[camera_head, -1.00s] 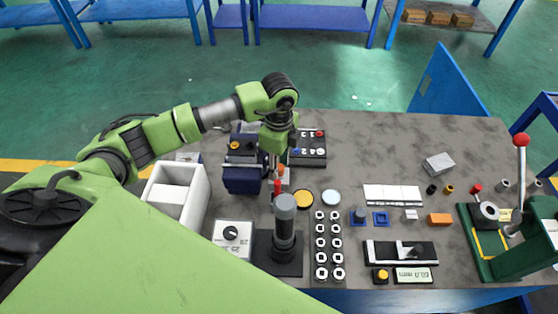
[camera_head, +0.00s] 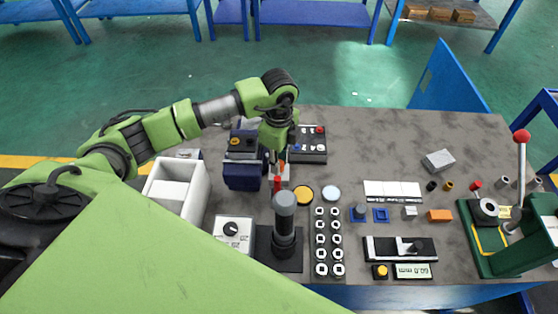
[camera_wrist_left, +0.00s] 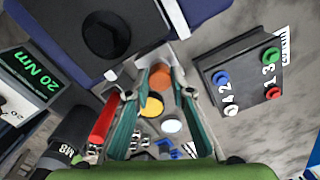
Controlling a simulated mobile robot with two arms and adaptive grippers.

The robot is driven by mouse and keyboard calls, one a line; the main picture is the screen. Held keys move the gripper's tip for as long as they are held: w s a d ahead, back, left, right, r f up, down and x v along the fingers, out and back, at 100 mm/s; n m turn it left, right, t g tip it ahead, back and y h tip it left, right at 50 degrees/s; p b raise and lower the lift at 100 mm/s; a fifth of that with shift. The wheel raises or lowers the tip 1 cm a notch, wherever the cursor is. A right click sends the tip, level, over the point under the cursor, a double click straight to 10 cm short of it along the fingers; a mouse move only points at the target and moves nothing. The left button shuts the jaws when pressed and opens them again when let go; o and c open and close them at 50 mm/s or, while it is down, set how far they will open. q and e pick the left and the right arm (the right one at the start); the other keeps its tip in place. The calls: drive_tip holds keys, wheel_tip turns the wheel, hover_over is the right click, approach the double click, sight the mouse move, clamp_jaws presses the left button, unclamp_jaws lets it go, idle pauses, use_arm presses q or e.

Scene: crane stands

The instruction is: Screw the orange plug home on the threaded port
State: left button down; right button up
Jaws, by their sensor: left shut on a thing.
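The orange plug (camera_wrist_left: 160,77) shows in the left wrist view between the tips of my left gripper (camera_wrist_left: 157,88), whose two teal-edged fingers are closed around it. In the head view the left gripper (camera_head: 278,163) points down beside the dark blue block, and only a sliver of the plug (camera_head: 283,168) shows. A pale block (camera_head: 286,178) stands just below the fingertips. The threaded port is hidden behind the fingers and plug, so I cannot tell how deep the plug sits. My right gripper is not in view.
The dark blue block (camera_head: 243,177) and button box (camera_head: 308,157) flank the gripper. A grey-topped post (camera_head: 285,220) stands in front. The table's back right is mostly clear.

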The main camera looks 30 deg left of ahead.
use_arm(q)
drive_tip(key=m+b, duration=0.1)
drive_tip(key=m, duration=0.1)
drive_tip(key=shift+f+m, duration=0.15)
drive_tip(key=shift+m, duration=1.15)
drive_tip(key=shift+m+b, duration=0.65)
drive_tip(key=shift+m, duration=0.45)
drive_tip(key=shift+m+b, duration=0.4)
drive_tip(key=shift+m, duration=1.1)
